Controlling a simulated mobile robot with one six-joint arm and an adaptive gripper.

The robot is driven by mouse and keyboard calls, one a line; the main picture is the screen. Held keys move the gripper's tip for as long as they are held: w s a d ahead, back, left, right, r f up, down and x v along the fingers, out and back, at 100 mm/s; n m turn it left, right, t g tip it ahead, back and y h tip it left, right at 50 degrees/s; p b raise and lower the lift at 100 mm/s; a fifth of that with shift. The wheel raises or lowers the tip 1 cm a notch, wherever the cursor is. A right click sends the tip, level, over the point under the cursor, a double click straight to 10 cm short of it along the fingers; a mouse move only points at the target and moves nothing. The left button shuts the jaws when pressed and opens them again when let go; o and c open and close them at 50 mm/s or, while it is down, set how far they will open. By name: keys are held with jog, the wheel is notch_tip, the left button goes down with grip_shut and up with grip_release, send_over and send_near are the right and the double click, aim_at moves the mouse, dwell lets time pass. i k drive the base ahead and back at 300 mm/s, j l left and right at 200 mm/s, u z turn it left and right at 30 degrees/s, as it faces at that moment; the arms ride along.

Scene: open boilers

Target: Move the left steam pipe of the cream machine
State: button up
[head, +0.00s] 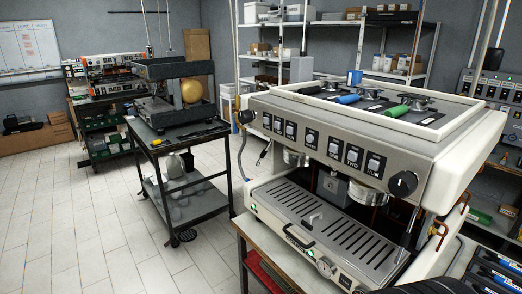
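The cream machine (300,103) stands on a bench in the right half of the head view, its front facing me at an angle. On its left side, a black knob (245,117) sticks out. Another black knob (402,184) is on the right of the front panel. My gripper is not in view, so its state does not show.
A slotted drip tray (322,222) juts out at the machine's front. Green and blue handled parts lie on the machine's top. A dark cart (195,201) with an opened machine (170,85) stands to the left. The tiled floor (75,215) at left is clear.

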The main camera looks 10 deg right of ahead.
aim_at(263, 152)
jog(key=i+j+z, duration=0.15)
jog(key=j, duration=0.85)
jog(key=j+z, duration=0.1)
jog(key=j, duration=0.95)
jog(key=i+j+z, duration=0.15)
jog(key=i, duration=0.45)
jog(key=i+j+z, duration=0.15)
jog(key=i+j, duration=0.3)
jog(key=i+j+z, duration=0.1)
jog(key=i+j, duration=0.25)
jog(key=i, duration=0.3)
